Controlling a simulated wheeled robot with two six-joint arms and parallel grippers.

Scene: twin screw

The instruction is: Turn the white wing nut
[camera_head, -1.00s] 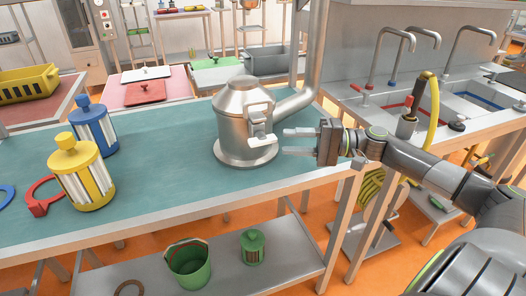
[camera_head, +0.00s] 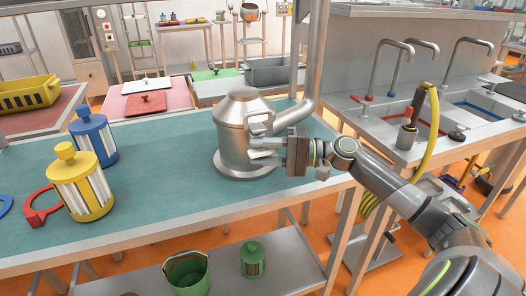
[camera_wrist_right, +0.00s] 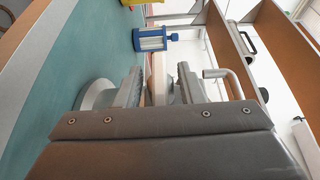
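The white wing nut is on the front right side of the steel vessel (camera_head: 234,145), which stands on the teal bench top. In the head view my right gripper largely covers it. My right gripper (camera_head: 258,149) is at the vessel's side with its fingers pointing left toward it. In the right wrist view a pale piece, which seems to be the wing nut (camera_wrist_right: 158,72), shows between the fingers of the right gripper (camera_wrist_right: 158,86). The fingers stand apart; whether they touch the piece is hard to tell. My left gripper is out of view.
A yellow canister (camera_head: 80,187) and a blue canister (camera_head: 95,140) stand on the bench's left, beside a red ring tool (camera_head: 38,208). A steel pipe (camera_head: 317,60) rises behind the vessel. The bench between canisters and vessel is clear. Sinks are at right.

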